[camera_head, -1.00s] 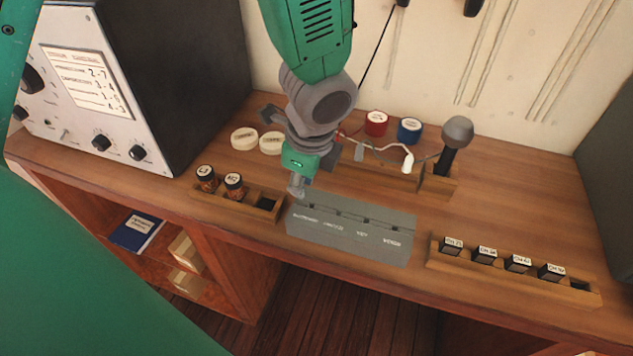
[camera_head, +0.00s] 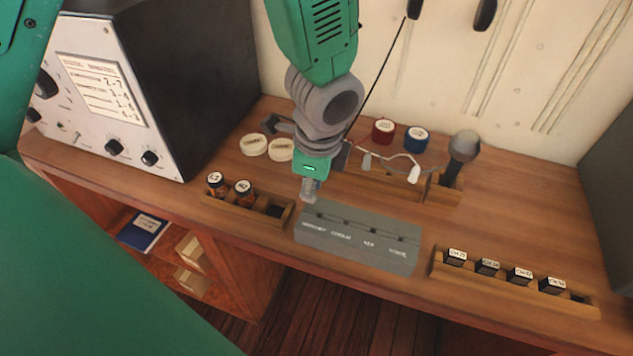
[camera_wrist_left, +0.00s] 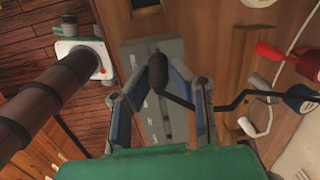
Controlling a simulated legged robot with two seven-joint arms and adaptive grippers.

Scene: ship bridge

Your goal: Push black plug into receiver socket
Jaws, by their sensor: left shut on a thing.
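My left gripper (camera_head: 309,190) points down at the left end of a grey slotted block (camera_head: 357,240) on the wooden desk. In the left wrist view, its fingers (camera_wrist_left: 158,76) are shut on a dark rounded piece, seemingly the black plug (camera_wrist_left: 158,68), with a dark lead running to the right. The grey block (camera_wrist_left: 150,112) lies behind the fingers there. Which opening is the receiver socket is unclear. My right gripper is not in view.
A black and white instrument box (camera_head: 160,85) stands at the left. Wooden racks hold brown jars (camera_head: 245,194) left and black labelled blocks (camera_head: 520,275) right. Red (camera_head: 383,131) and blue (camera_head: 416,139) round items and a microphone (camera_head: 463,148) stand behind. The right rear desktop is clear.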

